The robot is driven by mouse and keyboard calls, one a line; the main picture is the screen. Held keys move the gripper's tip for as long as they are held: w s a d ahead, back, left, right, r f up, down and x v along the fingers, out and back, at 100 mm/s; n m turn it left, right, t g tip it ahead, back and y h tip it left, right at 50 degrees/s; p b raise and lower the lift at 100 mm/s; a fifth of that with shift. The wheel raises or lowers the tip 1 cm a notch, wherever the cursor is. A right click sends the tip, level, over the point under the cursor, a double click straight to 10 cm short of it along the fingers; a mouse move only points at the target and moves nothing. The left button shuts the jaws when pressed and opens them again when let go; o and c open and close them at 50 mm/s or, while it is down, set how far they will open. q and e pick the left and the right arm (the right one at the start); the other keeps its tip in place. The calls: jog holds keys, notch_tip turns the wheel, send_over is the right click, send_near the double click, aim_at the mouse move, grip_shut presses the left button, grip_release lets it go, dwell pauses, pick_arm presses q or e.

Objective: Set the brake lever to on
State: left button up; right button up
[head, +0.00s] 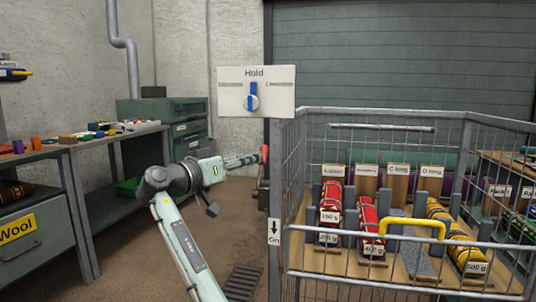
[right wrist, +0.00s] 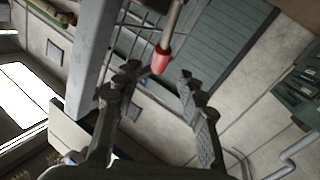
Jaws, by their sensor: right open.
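The brake lever shows its red handle (head: 264,154) beside the grey post of the wire cage, well above a white "On" label with a down arrow (head: 274,232). Its lower part and pivot are hard to make out. My right gripper (head: 244,161) is just left of the red handle. In the right wrist view, my right gripper (right wrist: 158,80) is open and empty. My left gripper is not in view.
The wire cage (head: 345,263) holds red and yellow rolls with weight labels. A workbench (head: 85,143) and green drawers (head: 190,120) stand at left.

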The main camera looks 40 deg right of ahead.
aim_at(264, 153)
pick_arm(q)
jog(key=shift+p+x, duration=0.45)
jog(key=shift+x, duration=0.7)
pick_arm(e)
jog(key=x, duration=0.7)
jog(key=shift+d, duration=0.15)
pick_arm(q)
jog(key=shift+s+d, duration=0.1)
pick_arm(e)
grip_shut()
